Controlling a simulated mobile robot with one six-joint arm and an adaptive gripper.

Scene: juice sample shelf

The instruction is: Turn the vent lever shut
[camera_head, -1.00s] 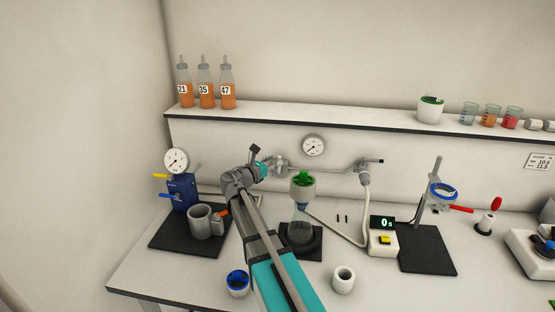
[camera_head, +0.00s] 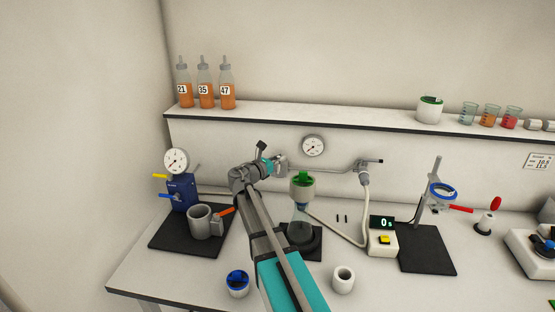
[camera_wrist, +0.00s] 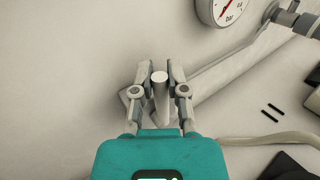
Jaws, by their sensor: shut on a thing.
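My gripper (camera_wrist: 161,78) is at the wall pipe, left of and below the round wall gauge. Its two fingers are closed on the sides of a pale grey, round-ended handle, the vent lever (camera_wrist: 160,86). The lever's end points towards the wrist camera, and the rest of it is hidden behind that end and the fingers. In the head view, my gripper (camera_head: 281,161) covers the left end of the pipe, and the lever cannot be told apart there.
The wall gauge (camera_head: 313,145) is close to my gripper. The pipe (camera_head: 325,168) runs right to a hose fitting (camera_head: 364,175). The shelf edge (camera_head: 300,119) is above. A blue pump (camera_head: 183,191) stands at left.

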